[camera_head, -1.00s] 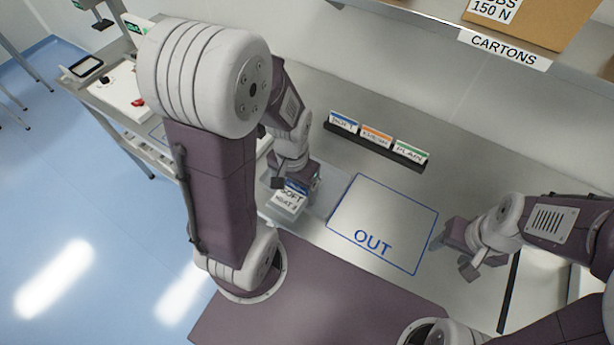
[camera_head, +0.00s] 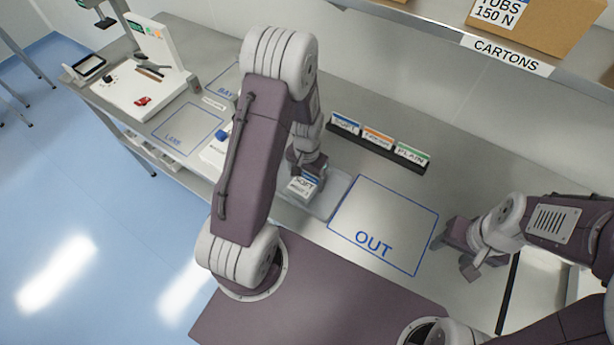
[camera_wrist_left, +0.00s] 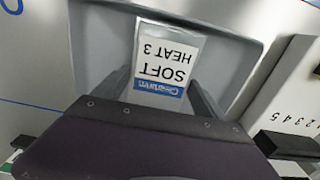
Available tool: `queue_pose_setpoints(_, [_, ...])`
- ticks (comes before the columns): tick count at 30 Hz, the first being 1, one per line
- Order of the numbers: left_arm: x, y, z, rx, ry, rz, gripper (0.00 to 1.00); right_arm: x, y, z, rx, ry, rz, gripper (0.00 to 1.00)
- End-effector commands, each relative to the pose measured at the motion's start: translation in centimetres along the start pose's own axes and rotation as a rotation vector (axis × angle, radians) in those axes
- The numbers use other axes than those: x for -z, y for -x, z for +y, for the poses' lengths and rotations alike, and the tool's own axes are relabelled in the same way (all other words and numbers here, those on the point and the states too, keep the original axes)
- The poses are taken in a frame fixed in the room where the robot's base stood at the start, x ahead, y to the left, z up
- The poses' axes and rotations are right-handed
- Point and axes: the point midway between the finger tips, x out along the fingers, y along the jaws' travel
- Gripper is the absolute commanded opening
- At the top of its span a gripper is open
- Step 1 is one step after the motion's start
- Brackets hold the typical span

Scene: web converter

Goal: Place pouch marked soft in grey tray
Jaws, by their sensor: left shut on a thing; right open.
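The pouch marked SOFT (camera_head: 303,187) is a small white packet with a blue band. Its label, reading SOFT HEAT 3, shows upside down in the left wrist view (camera_wrist_left: 165,60). My left gripper (camera_head: 305,168) is shut on it. The grey tray (camera_head: 325,207) lies left of the OUT outline, and the pouch appears over it. In the left wrist view the tray (camera_wrist_left: 95,45) surrounds the pouch on several sides; I cannot tell whether the pouch touches its floor. My right gripper (camera_head: 462,252) is open and empty, right of the OUT outline.
A dark rack of SOFT and PLAIN cards (camera_head: 378,142) stands behind the tray. The OUT outline (camera_head: 385,222) is empty. A white device (camera_head: 150,85) stands far left on the bench. A shelf labelled CARTONS (camera_head: 505,55) overhangs the back.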

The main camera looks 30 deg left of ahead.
Motion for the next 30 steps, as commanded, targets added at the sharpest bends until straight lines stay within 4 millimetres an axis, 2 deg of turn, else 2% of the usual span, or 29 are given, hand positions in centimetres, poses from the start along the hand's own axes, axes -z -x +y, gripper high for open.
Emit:
queue_pose_setpoints(5, [0.0,-0.4,0.0,0.000,0.000,-0.001,0.35,0.0,-0.3,0.0,0.000,0.000,0.000,0.54])
queue_pose_setpoints(6, [0.0,-0.5,0.0,0.000,0.000,-0.001,0.84,0.0,-0.3,0.0,0.000,0.000,0.000,0.54])
queue_pose_setpoints(8, [0.0,-0.3,0.0,0.000,0.000,0.000,1.00,0.0,-0.3,0.0,0.000,0.000,0.000,0.54])
queue_pose_setpoints(15, [0.0,-0.2,0.0,0.000,0.000,0.000,1.00,0.0,-0.2,0.0,0.000,0.000,0.000,0.54])
queue_pose_setpoints(19, [0.1,0.8,0.0,0.000,0.000,0.002,1.00,0.0,-0.1,0.0,0.000,0.000,0.000,0.54])
queue_pose_setpoints(23, [0.2,3.5,0.0,0.001,0.000,0.007,1.00,0.0,-0.2,0.0,0.000,0.000,0.000,0.54])
queue_pose_setpoints(30, [0.1,9.4,0.0,0.001,0.000,0.006,1.00,0.0,-0.4,0.0,0.000,0.000,0.000,0.54])
